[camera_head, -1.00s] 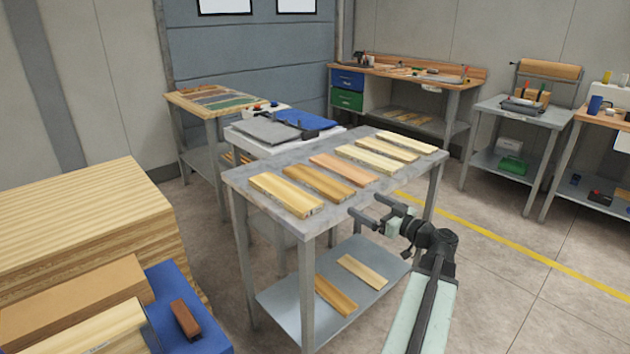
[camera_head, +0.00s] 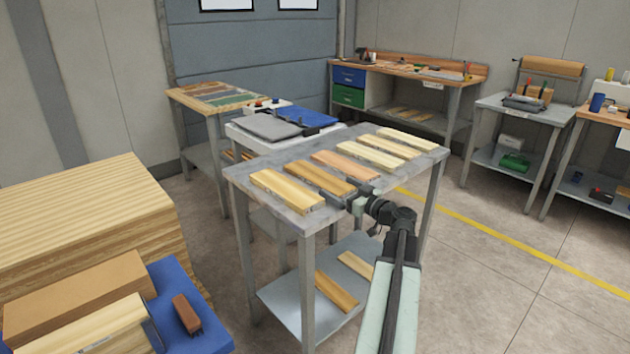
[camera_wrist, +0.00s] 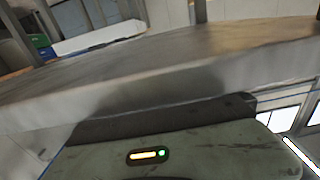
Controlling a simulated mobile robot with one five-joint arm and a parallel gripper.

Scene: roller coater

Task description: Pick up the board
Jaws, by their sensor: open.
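Several flat wooden boards lie in a row on a grey metal table, among them a pale yellow board (camera_head: 286,190), a browner board (camera_head: 318,179) and a reddish board (camera_head: 344,165). The task does not say which one is meant. My gripper (camera_head: 353,197) is open at the table's near right edge, close to the near end of the browner board. Touch or clearance cannot be told. In the wrist view, the grey table (camera_wrist: 130,82) fills the middle, seen edge-on. No board shows clearly there, and the fingertips cannot be made out.
The table's lower shelf (camera_head: 283,297) holds loose boards. A large wood stack (camera_head: 80,215) and a blue surface (camera_head: 205,325) stand at the left. A bench with grey and blue pads (camera_head: 268,127) stands behind. Open floor (camera_head: 480,280) lies to the right.

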